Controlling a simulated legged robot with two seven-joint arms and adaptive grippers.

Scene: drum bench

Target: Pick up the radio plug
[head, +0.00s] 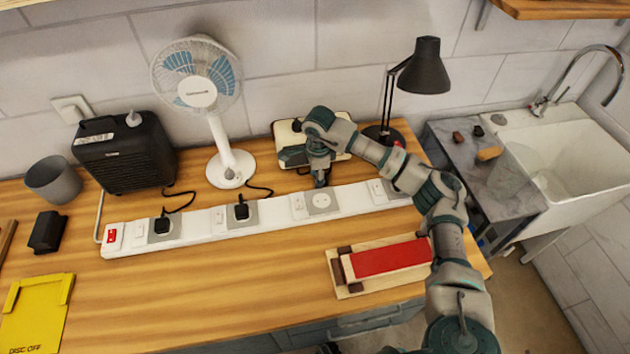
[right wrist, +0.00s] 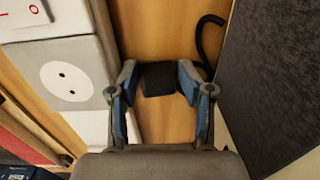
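The radio plug (right wrist: 158,80), a small black block, shows in the right wrist view on the wooden bench between my fingertips. A black cable (right wrist: 210,40) curves beside it. My right gripper (right wrist: 157,75) is open around the plug, with a small gap on each side. In the head view, my right gripper (head: 320,182) points down just behind the white socket strip (head: 275,219), in front of the cream radio (head: 290,140); the plug is hidden there. An empty round socket (right wrist: 66,77) lies to the left in the wrist view. My left gripper is not in view.
Two black plugs (head: 163,226) (head: 241,212) sit in the strip. A fan (head: 200,95), black heater (head: 125,155) and black lamp (head: 425,70) stand behind. A red-topped wooden block (head: 388,258) lies in front. The front middle of the bench is clear.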

